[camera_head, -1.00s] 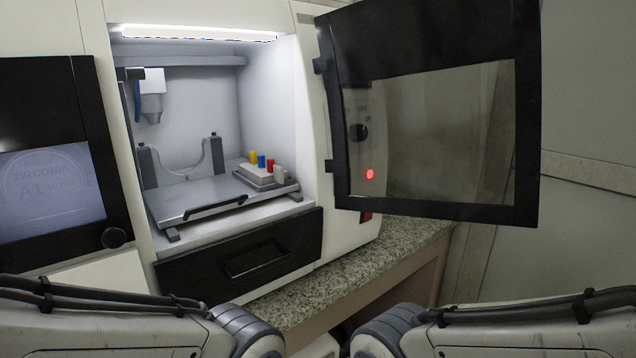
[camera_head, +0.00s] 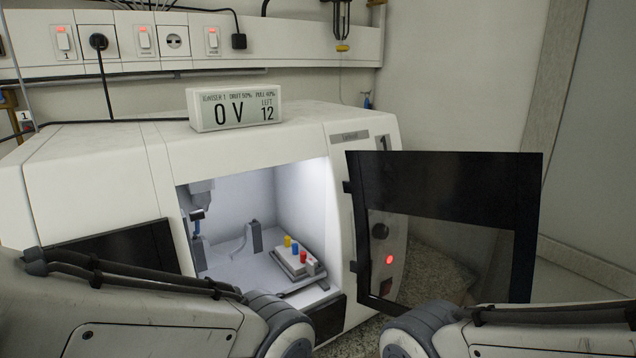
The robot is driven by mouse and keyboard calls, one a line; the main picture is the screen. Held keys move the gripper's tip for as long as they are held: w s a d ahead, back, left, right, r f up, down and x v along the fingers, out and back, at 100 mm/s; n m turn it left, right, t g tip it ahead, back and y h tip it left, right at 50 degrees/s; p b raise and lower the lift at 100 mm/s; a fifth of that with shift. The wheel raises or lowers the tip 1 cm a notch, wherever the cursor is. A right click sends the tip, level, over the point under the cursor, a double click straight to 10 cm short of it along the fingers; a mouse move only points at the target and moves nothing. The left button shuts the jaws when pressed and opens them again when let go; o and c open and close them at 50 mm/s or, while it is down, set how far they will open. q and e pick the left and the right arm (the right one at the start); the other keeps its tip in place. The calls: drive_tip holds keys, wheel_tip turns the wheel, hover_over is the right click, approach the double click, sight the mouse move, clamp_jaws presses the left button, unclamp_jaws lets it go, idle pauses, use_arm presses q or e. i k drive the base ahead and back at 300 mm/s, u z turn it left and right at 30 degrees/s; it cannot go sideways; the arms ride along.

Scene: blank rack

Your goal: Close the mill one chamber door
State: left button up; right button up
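The white mill (camera_head: 110,160) stands on a counter with its lit chamber (camera_head: 290,200) open to view. Its chamber door (camera_head: 450,180), a black frame with a see-through pane, is swung wide open to the right on hinges at the chamber's right side. Through the pane I see a dark knob and a red light. My two arms show at the bottom left and bottom right, in front of the mill. Both grippers are out of view, so I cannot see whether either touches the door.
Inside the chamber are a spindle (camera_head: 201,190) and a small grey block (camera_head: 298,263) with coloured pegs. A display box (camera_head: 235,108) sits on top of the mill. A socket rail (camera_head: 190,45) runs along the back wall. A wall (camera_head: 590,150) stands to the right of the door.

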sight(502, 189)
drive_tip(key=u, duration=2.75)
drive_tip(key=k, duration=1.05)
drive_tip(key=z, duration=1.55)
drive_tip(key=i, duration=0.5)
drive_tip(key=u, duration=0.1)
